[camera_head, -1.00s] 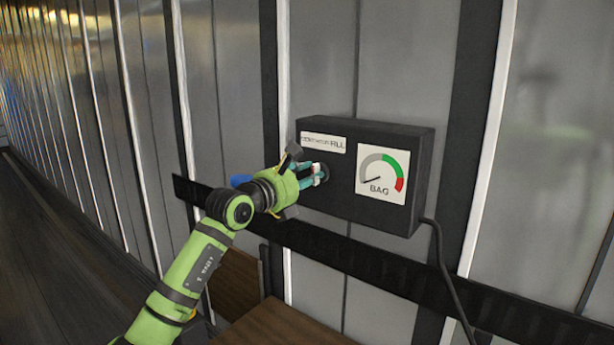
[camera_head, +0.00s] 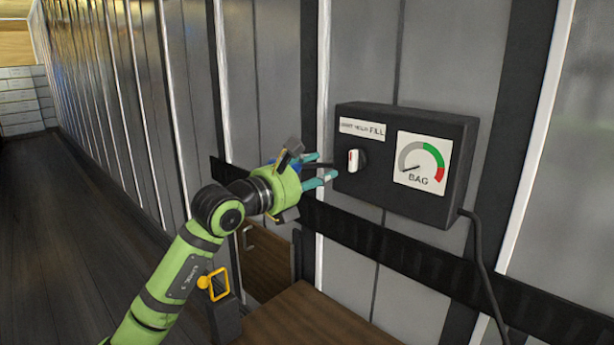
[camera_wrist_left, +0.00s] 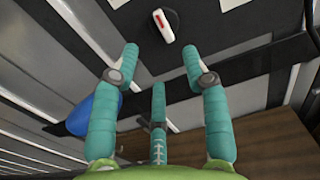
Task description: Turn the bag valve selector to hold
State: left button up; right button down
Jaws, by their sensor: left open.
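The bag valve selector (camera_head: 356,160) is a white knob with a red mark on a black round base, on the front of a dark box (camera_head: 375,196). The knob stands about upright in the head view; in the left wrist view the knob (camera_wrist_left: 163,26) is tilted, beyond the fingertips. The wrist view shows the fingers (camera_wrist_left: 158,70) spread. My right gripper is not in view.
A BAG gauge (camera_head: 423,163) sits right of the knob, its needle at the low left end. A cable (camera_head: 485,275) hangs from the box. A black rail (camera_head: 390,245) crosses the ribbed wall below. A brown wooden surface (camera_head: 300,318) lies under the arm.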

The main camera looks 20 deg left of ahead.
pick_arm(q)
jog(key=shift+v, duration=1.15)
